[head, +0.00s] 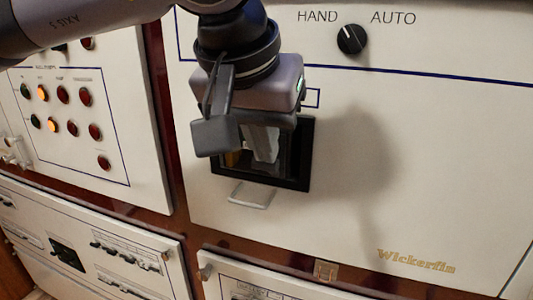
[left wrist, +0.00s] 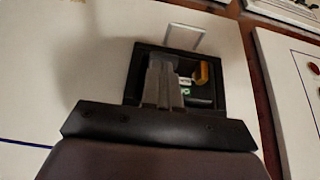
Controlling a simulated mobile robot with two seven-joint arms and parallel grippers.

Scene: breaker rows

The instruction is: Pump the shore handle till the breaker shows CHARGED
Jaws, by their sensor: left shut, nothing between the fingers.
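The breaker (head: 302,160) is a black-framed recess in a white panel; it also shows in the left wrist view (left wrist: 217,62). Inside the recess are an orange-yellow piece (left wrist: 203,73) and small white and green marks (left wrist: 185,91), whose wording is too small to read. My right gripper is not in view.
Above the recess is a black HAND/AUTO knob (head: 352,39). The panel to the left carries red, green and amber lamps (head: 62,95). Lower panels (head: 85,245) hold rows of breakers. The white panel face right of the recess is clear.

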